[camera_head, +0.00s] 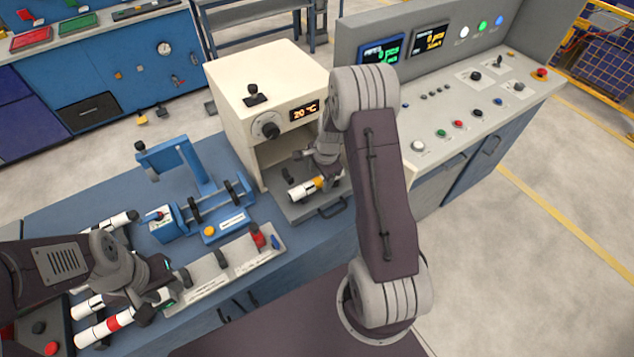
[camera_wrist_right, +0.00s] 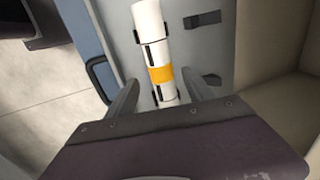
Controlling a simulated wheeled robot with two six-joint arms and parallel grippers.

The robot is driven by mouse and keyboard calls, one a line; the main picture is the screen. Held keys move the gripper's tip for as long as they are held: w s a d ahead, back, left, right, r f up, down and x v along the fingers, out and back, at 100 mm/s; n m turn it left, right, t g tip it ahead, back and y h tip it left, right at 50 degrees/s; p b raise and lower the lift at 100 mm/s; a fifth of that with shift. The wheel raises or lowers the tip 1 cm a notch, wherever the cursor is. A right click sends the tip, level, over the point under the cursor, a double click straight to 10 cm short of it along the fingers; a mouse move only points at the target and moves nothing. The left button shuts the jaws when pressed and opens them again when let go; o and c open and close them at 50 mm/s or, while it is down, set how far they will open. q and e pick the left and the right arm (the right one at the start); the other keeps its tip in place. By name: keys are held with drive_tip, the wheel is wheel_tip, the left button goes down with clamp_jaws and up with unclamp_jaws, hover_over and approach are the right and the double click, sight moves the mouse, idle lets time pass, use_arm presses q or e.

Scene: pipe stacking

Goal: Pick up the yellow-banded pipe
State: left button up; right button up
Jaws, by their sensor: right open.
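The yellow-banded pipe (camera_head: 300,192) is white with a yellow band and lies in dark holders on the grey tray at the mouth of the cream oven. In the right wrist view the yellow-banded pipe (camera_wrist_right: 150,35) runs between my fingers, its band just ahead of them. My right gripper (camera_head: 318,178) is over the pipe's banded end. In the wrist view my right gripper (camera_wrist_right: 162,90) is open, one finger on each side, apart from the pipe. My left gripper (camera_head: 152,305) is at the lower left, beside a red-banded white pipe (camera_head: 105,328); its jaws are unclear.
The cream oven (camera_head: 225,95) stands just behind the pipe. Its tray has a dark handle (camera_head: 332,209) at the front. A blue clamp fixture (camera_head: 185,165) and a grey rack (camera_head: 215,280) are to the left. A control console (camera_head: 490,100) is to the right.

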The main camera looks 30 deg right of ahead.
sight(318, 179)
drive_tip(key=shift+w+a+f, duration=0.1)
drive_tip(key=shift+w+f, duration=0.05)
drive_tip(key=shift+f, duration=0.5)
drive_tip(key=shift+w+f, duration=0.15)
drive_tip(key=shift+f, duration=0.45)
drive_tip(key=shift+w+f, duration=0.25)
drive_tip(key=shift+s+r, duration=0.1)
drive_tip(key=shift+s, duration=0.1)
drive_tip(key=c, duration=1.1)
clamp_jaws()
wheel_tip(318, 179, up, 10)
drive_tip(key=shift+w, duration=0.1)
